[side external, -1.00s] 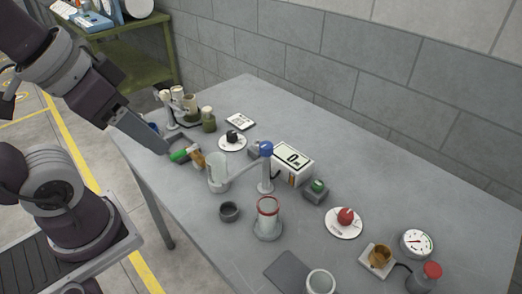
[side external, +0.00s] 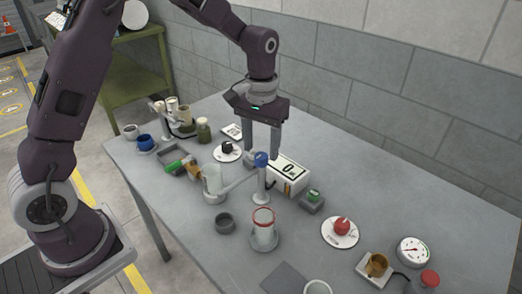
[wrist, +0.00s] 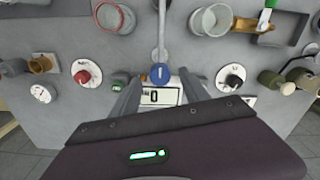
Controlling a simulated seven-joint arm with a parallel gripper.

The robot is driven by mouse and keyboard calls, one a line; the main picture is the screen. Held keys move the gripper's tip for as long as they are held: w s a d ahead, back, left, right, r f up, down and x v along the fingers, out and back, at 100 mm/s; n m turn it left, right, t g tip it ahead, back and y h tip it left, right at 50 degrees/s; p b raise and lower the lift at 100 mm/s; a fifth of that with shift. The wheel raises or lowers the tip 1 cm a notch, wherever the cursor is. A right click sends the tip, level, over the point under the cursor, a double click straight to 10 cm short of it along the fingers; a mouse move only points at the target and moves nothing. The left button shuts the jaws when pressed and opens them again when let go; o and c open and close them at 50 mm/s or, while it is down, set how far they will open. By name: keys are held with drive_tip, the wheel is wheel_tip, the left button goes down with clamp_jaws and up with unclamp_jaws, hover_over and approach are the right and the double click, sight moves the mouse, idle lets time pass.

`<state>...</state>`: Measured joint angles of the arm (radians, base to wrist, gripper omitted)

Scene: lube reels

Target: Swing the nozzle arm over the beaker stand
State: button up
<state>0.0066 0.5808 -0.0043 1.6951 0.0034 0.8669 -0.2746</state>
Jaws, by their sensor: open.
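The nozzle arm (side external: 240,182) is a thin pale bar on a post with a blue cap (side external: 261,159). In the side view it reaches left toward a clear glass jar (side external: 212,180); in the wrist view it runs up from the blue cap (wrist: 160,74), between two vessels. A glass beaker with a red rim (side external: 263,222) stands on a round grey stand (side external: 264,243), in front of the post; it also shows in the wrist view (wrist: 113,17).
A white display box (side external: 290,177) and a green-button box (side external: 312,201) stand right of the post. A black knob (side external: 227,147) is left of my gripper, a red knob (side external: 341,227) to the right.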

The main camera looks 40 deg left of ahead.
drive_tip(key=shift+f, duration=0.95)
drive_tip(key=shift+c, duration=0.3)
clamp_jaws()
drive_tip(key=shift+r, duration=0.1)
